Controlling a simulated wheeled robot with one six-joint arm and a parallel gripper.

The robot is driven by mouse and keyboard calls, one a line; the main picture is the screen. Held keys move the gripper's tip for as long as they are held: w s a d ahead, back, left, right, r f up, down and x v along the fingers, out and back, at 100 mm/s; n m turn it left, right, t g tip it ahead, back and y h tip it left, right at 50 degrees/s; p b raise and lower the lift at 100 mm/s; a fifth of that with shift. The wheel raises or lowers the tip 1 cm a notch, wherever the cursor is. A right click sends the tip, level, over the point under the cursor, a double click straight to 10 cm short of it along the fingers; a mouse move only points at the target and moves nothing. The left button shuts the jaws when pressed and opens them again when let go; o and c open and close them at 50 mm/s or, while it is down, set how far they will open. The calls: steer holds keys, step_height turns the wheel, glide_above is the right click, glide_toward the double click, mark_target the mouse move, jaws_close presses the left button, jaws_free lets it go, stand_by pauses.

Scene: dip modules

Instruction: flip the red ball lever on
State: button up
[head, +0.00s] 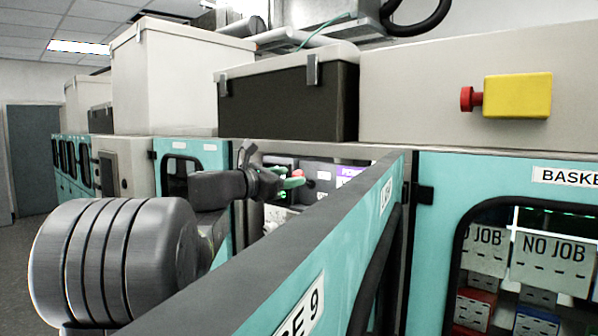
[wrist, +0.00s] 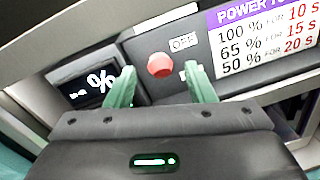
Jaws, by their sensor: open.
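The red ball lever (wrist: 161,66) shows in the wrist view on a dark panel, its round red knob facing me. An "OFF" label (wrist: 183,42) is above and right of the knob. A second small label lower right is mostly hidden by a finger. My gripper (wrist: 160,76) is open, with one green finger left of the knob and one right of it. The knob appears in the gap between them; I cannot tell whether a finger touches it. In the head view my gripper (head: 290,183) reaches into the machine's opening, with a bit of red by its fingertips.
A dark display (wrist: 88,87) with a "%" sign is left of the lever. A power sign (wrist: 265,40) is at its right. In the head view an open teal door (head: 330,240) stands in front of my arm. A yellow box with a red button (head: 517,96) is upper right.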

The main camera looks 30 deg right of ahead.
mark_target(294, 176)
steer(key=shift+p+x, duration=0.4)
steer(key=shift+x, duration=1.85)
steer(key=shift+c, duration=0.2)
jaws_close()
